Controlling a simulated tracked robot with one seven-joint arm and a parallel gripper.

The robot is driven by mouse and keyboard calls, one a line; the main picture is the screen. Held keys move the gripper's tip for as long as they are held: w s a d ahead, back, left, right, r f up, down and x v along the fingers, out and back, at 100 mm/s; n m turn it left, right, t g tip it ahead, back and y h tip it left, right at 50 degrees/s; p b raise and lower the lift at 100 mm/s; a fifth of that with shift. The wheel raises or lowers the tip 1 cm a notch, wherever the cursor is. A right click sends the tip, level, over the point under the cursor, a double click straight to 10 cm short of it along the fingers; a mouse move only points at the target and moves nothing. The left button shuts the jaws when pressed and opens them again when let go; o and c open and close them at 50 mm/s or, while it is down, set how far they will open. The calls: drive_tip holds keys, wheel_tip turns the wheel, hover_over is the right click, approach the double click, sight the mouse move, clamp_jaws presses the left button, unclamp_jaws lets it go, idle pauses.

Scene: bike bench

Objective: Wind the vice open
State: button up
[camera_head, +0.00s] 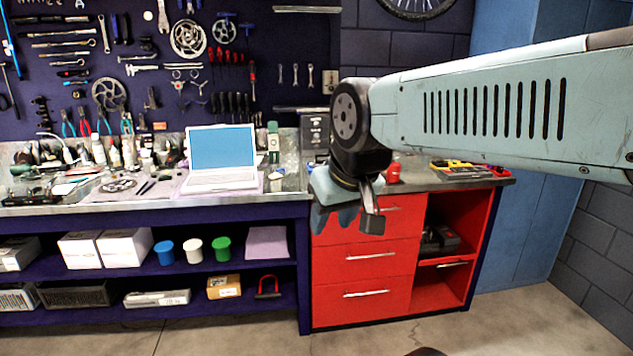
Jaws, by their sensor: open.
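My gripper (366,208) hangs at the end of my arm in front of the bench, near the left end of the red drawer cabinet, with its dark finger pointing down. It is open, and nothing shows held in it. A blue shape (343,218) shows just behind and left of the finger, at the bench's front edge. It may be part of the vice, but my wrist covers most of that spot and I cannot tell for sure. No vice handle can be made out, and I cannot tell whether my gripper touches anything.
An open laptop (221,160) stands on the cluttered workbench (40,211) to the left. The red drawer cabinet (368,270) stands below the gripper. A small red object (393,172) and a yellow-black tool (455,168) lie on its top. The floor (480,330) in front is mostly clear.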

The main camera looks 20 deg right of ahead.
drive_tip(key=w+d+f+m+t, duration=0.2)
drive_tip(key=w+d+f+m, duration=0.3)
drive_tip(key=w, duration=0.7)
drive_tip(key=w+d+f+m+t, duration=0.1)
drive_tip(key=w+d+f+m, duration=0.4)
drive_tip(key=w, duration=0.8)
drive_tip(key=w+d+f+m+t, duration=0.2)
drive_tip(key=w+f+m, duration=0.2)
drive_tip(key=w+m, duration=0.55)
drive_tip(key=w+d+f+m+t+h, duration=0.1)
drive_tip(key=w+d+f+m+t, duration=0.25)
drive_tip(key=w+d+m, duration=0.35)
drive_tip(key=w+d+f+m+t+h, duration=0.1)
drive_tip(key=w+d+f+m+t, duration=0.25)
drive_tip(key=d+m, duration=0.55)
drive_tip(key=shift+n, duration=0.25)
drive_tip(key=w, duration=0.4)
drive_tip(key=w+d, duration=0.1)
drive_tip(key=w, duration=0.4)
drive_tip(key=w+d+r, duration=0.1)
drive_tip(key=w, duration=0.4)
drive_tip(key=shift+w, duration=0.1)
